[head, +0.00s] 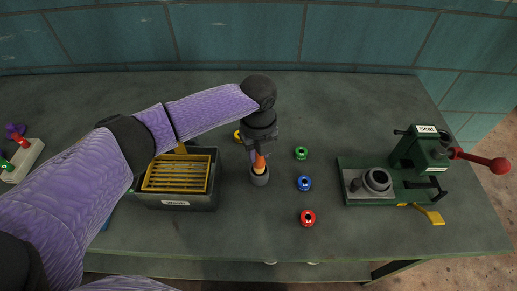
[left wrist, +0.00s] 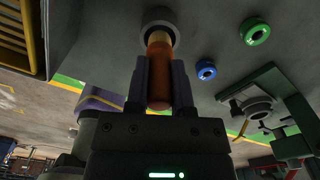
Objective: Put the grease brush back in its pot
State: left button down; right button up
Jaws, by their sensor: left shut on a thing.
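The grease brush (head: 259,162) has an orange-brown handle and a paler yellowish part below it. My left gripper (head: 258,150) is shut on its handle, pointing down over the grey pot (head: 259,178). In the left wrist view the brush handle (left wrist: 159,85) sits between the two fingers of my left gripper (left wrist: 160,88), and its far end overlaps the mouth of the pot (left wrist: 160,24). The lower end of the brush seems to be at or inside the pot's mouth; how deep I cannot tell. My right gripper is not in view.
A dark bin (head: 176,203) with a yellow rack (head: 177,174) stands left of the pot. Green (head: 301,153), blue (head: 304,183) and red (head: 307,218) rings lie to its right. A green press (head: 412,155) with a red-knobbed lever stands further right. The front middle is clear.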

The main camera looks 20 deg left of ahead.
pick_arm(q)
jog(key=shift+f, duration=0.4)
dwell(0.3)
jog(key=shift+f, duration=0.6)
dwell(0.4)
dwell(0.4)
jog(key=shift+f, duration=0.65)
dwell(0.4)
